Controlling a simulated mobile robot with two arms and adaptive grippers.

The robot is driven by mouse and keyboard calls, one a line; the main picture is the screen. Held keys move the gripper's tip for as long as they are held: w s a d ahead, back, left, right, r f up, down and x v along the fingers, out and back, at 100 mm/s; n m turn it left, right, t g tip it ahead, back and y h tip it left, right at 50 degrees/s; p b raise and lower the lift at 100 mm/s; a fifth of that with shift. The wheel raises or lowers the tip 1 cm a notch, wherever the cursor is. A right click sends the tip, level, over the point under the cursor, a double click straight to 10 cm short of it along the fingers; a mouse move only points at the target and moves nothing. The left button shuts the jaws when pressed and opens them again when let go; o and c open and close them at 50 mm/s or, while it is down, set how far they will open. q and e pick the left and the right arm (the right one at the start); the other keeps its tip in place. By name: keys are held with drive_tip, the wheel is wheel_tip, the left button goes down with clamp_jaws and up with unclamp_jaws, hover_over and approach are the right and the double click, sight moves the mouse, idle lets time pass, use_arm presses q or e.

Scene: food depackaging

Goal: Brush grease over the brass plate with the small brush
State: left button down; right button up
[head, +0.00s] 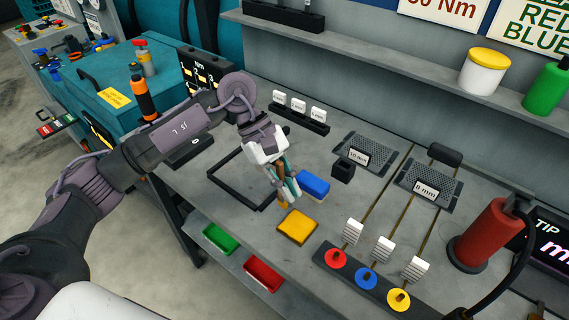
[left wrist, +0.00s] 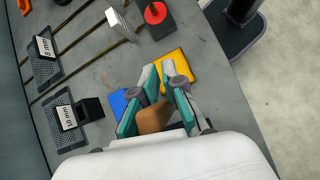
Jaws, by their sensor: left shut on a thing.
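My left gripper (head: 284,192) points down over the workbench, its fingers shut on a small brown-handled brush (left wrist: 152,118). The handle also shows between the fingers in the head view, with a small yellowish tip below. The brass plate looks to be the flat square yellow plate (head: 297,227), lying on the bench just in front and to the right of the gripper. In the left wrist view the plate (left wrist: 182,66) lies beyond the fingertips. I cannot tell whether the brush touches anything. No grease can be made out. My right gripper is not in view.
A blue block (head: 313,185) lies beside the gripper and a black frame (head: 236,190) to its left. A small black holder (head: 343,170) stands behind. Red, blue and yellow discs on a dark strip (head: 365,282) are in front right. A red cylinder (head: 483,235) stands far right.

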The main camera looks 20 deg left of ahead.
use_arm(q)
drive_tip(key=r, duration=0.2)
drive_tip(key=r+p, duration=0.1)
drive_tip(key=r, duration=0.3)
drive_tip(key=shift+s+d+p, duration=0.2)
drive_tip(key=shift+d+p, duration=0.1)
drive_tip(key=shift+d, duration=0.05)
drive_tip(key=shift+f, duration=0.1)
